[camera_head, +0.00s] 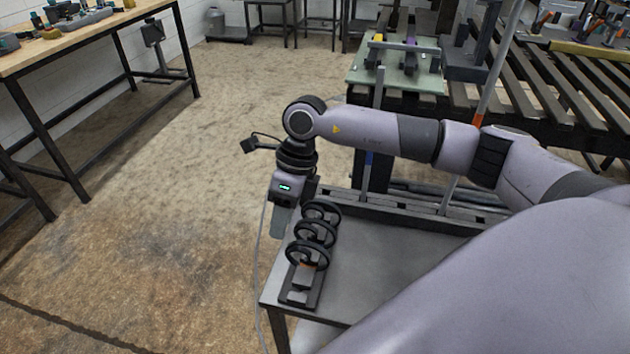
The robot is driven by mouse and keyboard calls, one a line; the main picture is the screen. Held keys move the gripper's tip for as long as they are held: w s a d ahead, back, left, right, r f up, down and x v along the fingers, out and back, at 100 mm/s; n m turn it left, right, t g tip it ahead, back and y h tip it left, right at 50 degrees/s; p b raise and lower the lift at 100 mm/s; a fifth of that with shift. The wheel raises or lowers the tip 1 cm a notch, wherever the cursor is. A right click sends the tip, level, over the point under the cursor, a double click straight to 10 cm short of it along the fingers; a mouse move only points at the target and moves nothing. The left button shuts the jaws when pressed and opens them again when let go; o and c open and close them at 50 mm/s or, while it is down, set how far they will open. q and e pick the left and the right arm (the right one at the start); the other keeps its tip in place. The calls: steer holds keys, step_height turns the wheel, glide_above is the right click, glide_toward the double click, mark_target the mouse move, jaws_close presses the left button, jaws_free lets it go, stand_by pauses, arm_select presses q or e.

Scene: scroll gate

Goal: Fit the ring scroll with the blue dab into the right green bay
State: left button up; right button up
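Several black rings (318,232) stand in a row on a dark rack at the left end of a grey bench. A small orange mark (307,265) shows at the nearest ring; I see no blue dab on the rings. A blue mark (368,160) shows on a thin grey upright rod behind the bench. My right gripper (282,222) points down just left of the rings; its fingers overlap in this view, so I cannot tell whether it is open. My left gripper is not in view. I cannot make out a green bay with certainty; a pale green plate (408,84) lies at the back.
The grey bench (385,262) has bare top right of the rings, partly hidden by my arm. A slanted pole with orange bands (481,108) rises behind it. A slatted dark conveyor (545,95) is at the back right. A wooden table (90,38) stands far left; the floor between is clear.

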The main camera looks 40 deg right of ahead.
mark_target(315, 220)
steer(key=w+d+r+h, duration=0.3)
steer(key=d+h, duration=0.1)
steer(key=d, duration=0.5)
steer(key=shift+m+t, duration=0.3)
steer(key=shift+t, duration=0.1)
steer(key=f+b, duration=0.2)
steer(key=f, duration=0.2)
steer(key=f+b, duration=0.3)
steer(key=f, duration=0.1)
steer(key=f+b, duration=0.3)
steer(key=f, duration=0.1)
steer(key=shift+s+a, duration=0.1)
steer(key=shift+s, duration=0.15)
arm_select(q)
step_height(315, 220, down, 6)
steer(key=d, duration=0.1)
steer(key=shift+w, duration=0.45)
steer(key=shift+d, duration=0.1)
arm_select(e)
jaws_close()
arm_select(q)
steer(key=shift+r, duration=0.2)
arm_select(e)
steer(key=shift+r, duration=0.2)
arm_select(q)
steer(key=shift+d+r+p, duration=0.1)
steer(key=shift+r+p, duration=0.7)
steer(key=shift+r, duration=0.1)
arm_select(e)
steer(key=shift+r, duration=1.25)
